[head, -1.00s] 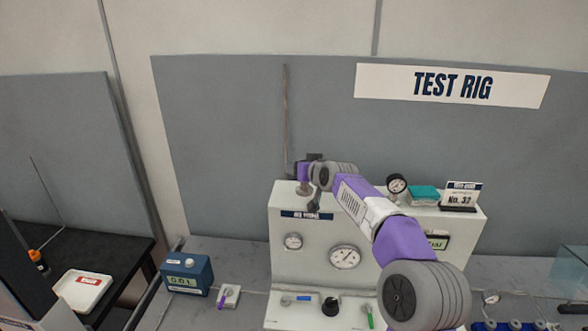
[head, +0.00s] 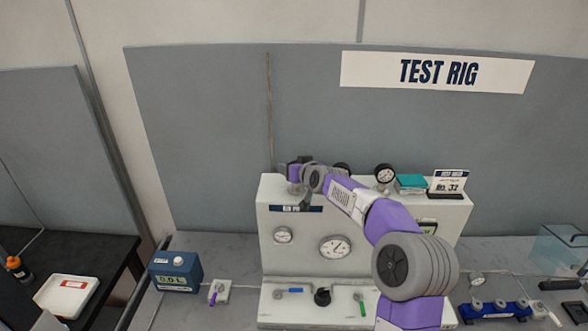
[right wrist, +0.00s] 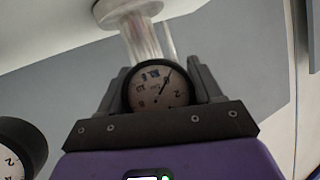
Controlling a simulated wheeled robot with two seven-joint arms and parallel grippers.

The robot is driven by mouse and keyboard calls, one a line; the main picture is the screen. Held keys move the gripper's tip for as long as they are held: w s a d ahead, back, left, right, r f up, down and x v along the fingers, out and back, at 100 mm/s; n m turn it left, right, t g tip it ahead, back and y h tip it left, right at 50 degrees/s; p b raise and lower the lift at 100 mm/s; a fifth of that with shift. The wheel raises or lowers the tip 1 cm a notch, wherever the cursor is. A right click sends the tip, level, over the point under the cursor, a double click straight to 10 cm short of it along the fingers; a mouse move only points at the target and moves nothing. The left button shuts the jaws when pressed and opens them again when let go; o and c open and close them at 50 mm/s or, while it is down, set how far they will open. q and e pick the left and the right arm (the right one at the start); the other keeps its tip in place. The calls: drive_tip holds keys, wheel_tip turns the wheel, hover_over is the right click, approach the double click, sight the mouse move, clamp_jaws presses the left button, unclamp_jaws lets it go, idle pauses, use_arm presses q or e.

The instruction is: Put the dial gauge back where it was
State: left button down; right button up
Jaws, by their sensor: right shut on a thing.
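My right gripper (head: 302,182) is at the top left of the white test rig (head: 298,257), at the end of the arm crossing it. In the right wrist view my right gripper (right wrist: 160,95) is shut on a round black-rimmed dial gauge (right wrist: 157,88) with a pale face. A clear or shiny stem (right wrist: 142,38) runs from behind the gauge to a pale round flange (right wrist: 126,9). I cannot tell whether the gauge is seated on it. In the head view the held gauge is mostly hidden. My left gripper is not in view.
A black dial gauge (head: 385,174) stands on the rig's top, beside a teal block (head: 411,184) and a number sign (head: 450,183). Another dark round thing (head: 342,168) is partly hidden behind my arm. A second gauge (right wrist: 14,152) shows at the wrist view's left edge.

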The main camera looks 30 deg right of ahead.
drive_tip(key=o, duration=1.3)
drive_tip(key=shift+f, duration=0.1)
drive_tip(key=shift+r, duration=0.2)
drive_tip(key=shift+b+v, duration=2.1)
drive_tip(key=shift+v, duration=3.9)
